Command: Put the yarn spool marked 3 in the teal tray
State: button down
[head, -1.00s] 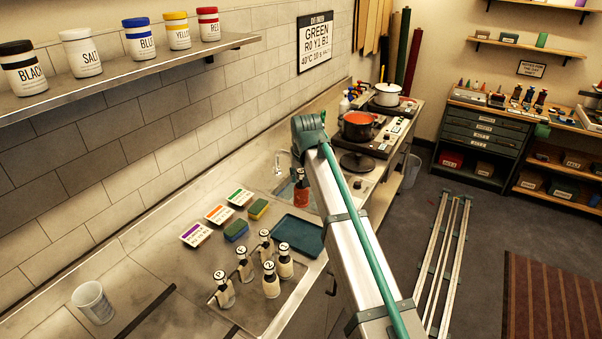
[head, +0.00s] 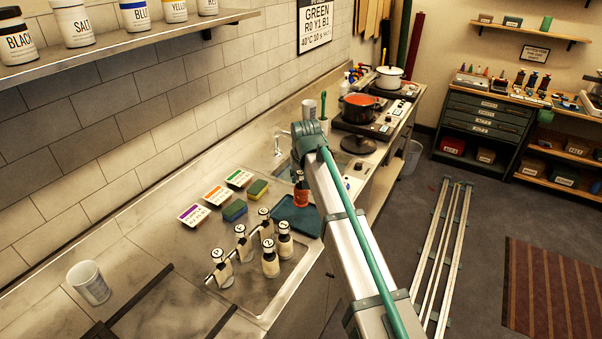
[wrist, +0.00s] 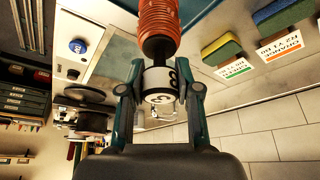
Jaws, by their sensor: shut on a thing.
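In the wrist view my gripper (wrist: 161,101) is shut on the yarn spool marked 3 (wrist: 157,22). Its two fingers press on the white numbered end, and a dark neck joins that to the ribbed orange body. In the head view the spool's orange body (head: 302,194) hangs upright in front of the back part of the teal tray (head: 288,224). I cannot tell whether it touches the tray. The tray's visible floor is empty. A blue-teal surface, probably the tray, shows at the wrist view's top (wrist: 205,12).
Several dark-necked, pale-topped marked pieces (head: 270,259) stand on the counter in front of the tray. Sponges (head: 235,210) and labelled cards (head: 194,214) lie to its left. A white cup (head: 89,283) stands far left.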

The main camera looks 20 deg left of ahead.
aim_at(301, 190)
jog(key=shift+f+b, duration=1.05)
jog(key=shift+f, duration=1.55)
jog(key=shift+f, duration=0.5)
jog(key=shift+c, duration=1.6)
grip_release()
jog(key=shift+r, duration=0.15)
jog(key=shift+r+p, duration=1.45)
jog(key=shift+r, duration=1.95)
